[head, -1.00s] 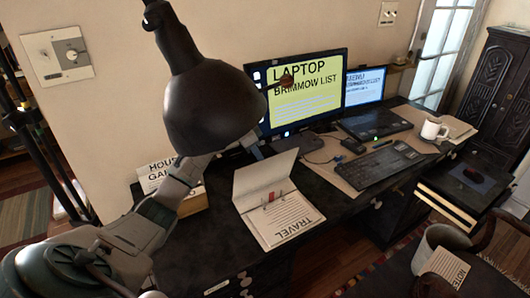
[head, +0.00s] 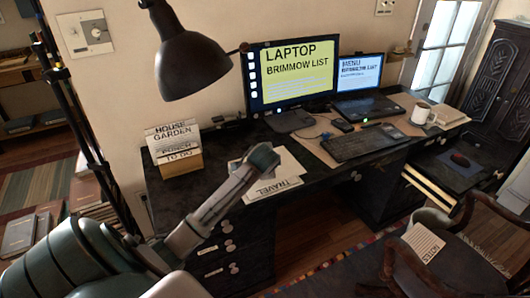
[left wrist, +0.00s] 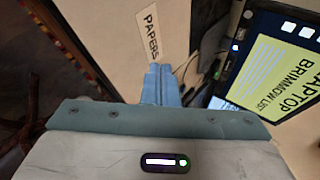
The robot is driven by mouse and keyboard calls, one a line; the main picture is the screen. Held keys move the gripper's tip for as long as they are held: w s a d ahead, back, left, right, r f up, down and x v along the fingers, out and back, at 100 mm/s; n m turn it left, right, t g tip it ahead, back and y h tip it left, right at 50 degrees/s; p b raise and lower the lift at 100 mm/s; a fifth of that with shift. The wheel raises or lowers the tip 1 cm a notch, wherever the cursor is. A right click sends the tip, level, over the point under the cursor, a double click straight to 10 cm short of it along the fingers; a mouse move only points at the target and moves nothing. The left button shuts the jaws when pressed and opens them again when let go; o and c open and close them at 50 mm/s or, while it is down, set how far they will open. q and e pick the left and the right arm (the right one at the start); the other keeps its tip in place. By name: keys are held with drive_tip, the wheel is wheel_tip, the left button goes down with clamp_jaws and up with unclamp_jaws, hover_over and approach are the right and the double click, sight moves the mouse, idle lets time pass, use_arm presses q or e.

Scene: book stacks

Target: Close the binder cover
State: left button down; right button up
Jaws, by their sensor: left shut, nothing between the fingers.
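The binder (head: 275,188), with TRAVEL on its page, lies near the front edge of the dark desk. A pale part of it (head: 287,160) shows behind my arm; I cannot tell how far the cover is raised, as the arm hides much of it. My left arm reaches across the binder in the head view, its fingers not clear there. In the left wrist view my left gripper (left wrist: 161,72) is shut and empty, in front of a large beige surface (left wrist: 95,40) with a PAPERS label (left wrist: 150,35). I cannot tell whether it touches that surface. My right gripper is out of view.
A black lamp (head: 190,60) overhangs the desk at the left. A box of papers (head: 175,155) stands left of the binder. The monitor (head: 290,72), keyboard (head: 358,146), laptop (head: 370,105) and mug (head: 420,113) stand to the right. A chair (head: 440,250) is at the front right.

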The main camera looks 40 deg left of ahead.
sight(272, 183)
use_arm(q)
drive_tip(key=shift+y, duration=0.3)
drive_tip(key=d+f, duration=0.1)
drive_tip(key=s+d+f, duration=0.1)
drive_tip(key=f, duration=0.1)
drive_tip(key=d+f, duration=0.1)
drive_tip(key=f, duration=0.1)
drive_tip(key=shift+s+d+f, duration=0.15)
drive_tip(key=shift+s, duration=0.05)
drive_tip(key=shift+s+d+f, duration=0.15)
drive_tip(key=shift+f, duration=0.3)
